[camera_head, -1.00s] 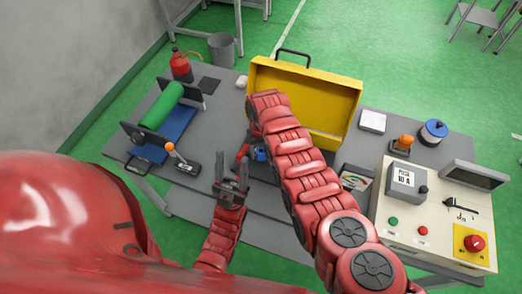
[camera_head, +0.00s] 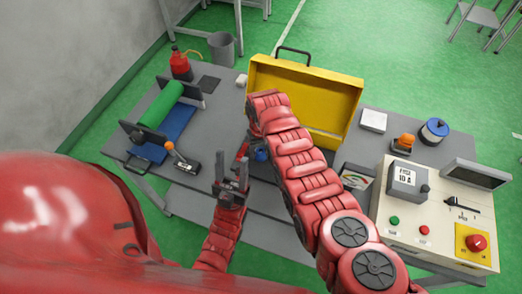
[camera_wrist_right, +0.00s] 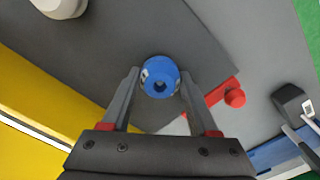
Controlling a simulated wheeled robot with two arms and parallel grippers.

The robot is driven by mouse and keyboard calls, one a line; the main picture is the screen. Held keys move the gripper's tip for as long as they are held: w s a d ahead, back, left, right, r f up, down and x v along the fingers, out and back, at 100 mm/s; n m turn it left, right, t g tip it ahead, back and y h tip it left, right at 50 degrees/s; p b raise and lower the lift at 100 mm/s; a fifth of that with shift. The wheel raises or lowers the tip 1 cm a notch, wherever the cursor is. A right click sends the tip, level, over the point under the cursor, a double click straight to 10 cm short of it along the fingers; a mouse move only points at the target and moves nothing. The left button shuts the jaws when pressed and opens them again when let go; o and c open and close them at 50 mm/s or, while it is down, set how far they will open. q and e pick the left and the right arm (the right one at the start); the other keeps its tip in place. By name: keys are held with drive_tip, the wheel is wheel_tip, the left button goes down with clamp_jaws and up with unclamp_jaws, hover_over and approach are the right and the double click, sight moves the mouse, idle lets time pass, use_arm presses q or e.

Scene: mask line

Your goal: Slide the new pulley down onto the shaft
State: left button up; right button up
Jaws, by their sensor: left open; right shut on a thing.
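In the head view a small blue patch of the pulley (camera_head: 261,155) shows beside my right arm, which hides most of that gripper. My left gripper (camera_head: 231,175) is open and empty, a little to the left and nearer to me. I cannot make out the shaft; it may be hidden below the pulley or behind the arm.
A yellow toolbox (camera_head: 335,92) stands at the back of the grey table. A green roller (camera_head: 161,105) and an orange-knobbed lever (camera_head: 181,158) are on the left. A control panel (camera_head: 405,235) is on the right. A red part (camera_wrist_right: 234,97) lies near the pulley.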

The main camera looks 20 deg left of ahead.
drive_tip(key=shift+f, duration=0.35)
drive_tip(key=o, duration=1.1)
drive_tip(key=shift+r, duration=0.1)
wheel_tip(320, 180, up, 5)
drive_tip(key=p, duration=0.3)
drive_tip(key=shift+r+p, duration=0.2)
drive_tip(key=shift+p, duration=0.2)
drive_tip(key=shift+r+p, duration=0.8)
drive_tip(key=shift+r, duration=0.6)
wheel_tip(320, 180, up, 3)
drive_tip(key=shift+f+p, duration=0.15)
drive_tip(key=shift+p, duration=0.3)
